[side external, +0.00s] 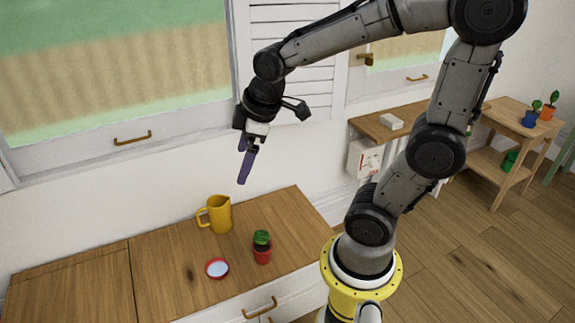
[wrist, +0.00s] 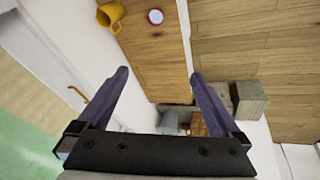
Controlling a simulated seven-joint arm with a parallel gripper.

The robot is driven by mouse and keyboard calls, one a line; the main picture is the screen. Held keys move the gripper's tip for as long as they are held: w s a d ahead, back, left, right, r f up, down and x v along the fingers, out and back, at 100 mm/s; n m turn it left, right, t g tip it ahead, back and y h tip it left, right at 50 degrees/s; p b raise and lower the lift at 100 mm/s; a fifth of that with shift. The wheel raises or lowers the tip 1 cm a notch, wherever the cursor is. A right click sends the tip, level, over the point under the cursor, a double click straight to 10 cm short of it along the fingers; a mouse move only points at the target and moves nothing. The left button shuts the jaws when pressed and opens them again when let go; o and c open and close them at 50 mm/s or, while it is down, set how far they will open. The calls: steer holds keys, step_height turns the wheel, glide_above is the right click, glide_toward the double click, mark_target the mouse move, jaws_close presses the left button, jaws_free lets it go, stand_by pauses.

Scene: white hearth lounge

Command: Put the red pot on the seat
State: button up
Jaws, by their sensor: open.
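The red pot (side external: 262,256) stands upright on the wooden top of a low white cabinet (side external: 165,257) in the side view, with a green plant in it. I cannot make it out in the wrist view. My gripper (side external: 243,166) is open and empty, high above the cabinet and up to the left of the pot, well apart from it. Its two purple fingers also show spread in the wrist view (wrist: 159,76). I cannot tell which surface is the seat; no chair shows clearly.
A yellow jug (side external: 219,215) and a small red-rimmed dish (side external: 217,268) stand close to the pot. A wooden shelf (side external: 405,122) holds a pale block at the back. A wooden stand (side external: 515,122) at the right holds small potted plants. Windows and a white wall lie behind my gripper.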

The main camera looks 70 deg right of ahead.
steer(key=s+a+r+m, duration=0.1)
steer(key=s+a+m, duration=0.1)
steer(key=s, duration=0.3)
steer(key=s+a+r+m+t, duration=0.1)
steer(key=s+a+r+m, duration=0.1)
steer(key=s, duration=0.3)
steer(key=shift+s+m+y, duration=0.3)
steer(key=shift+s+m, duration=0.1)
steer(key=shift+m, duration=0.1)
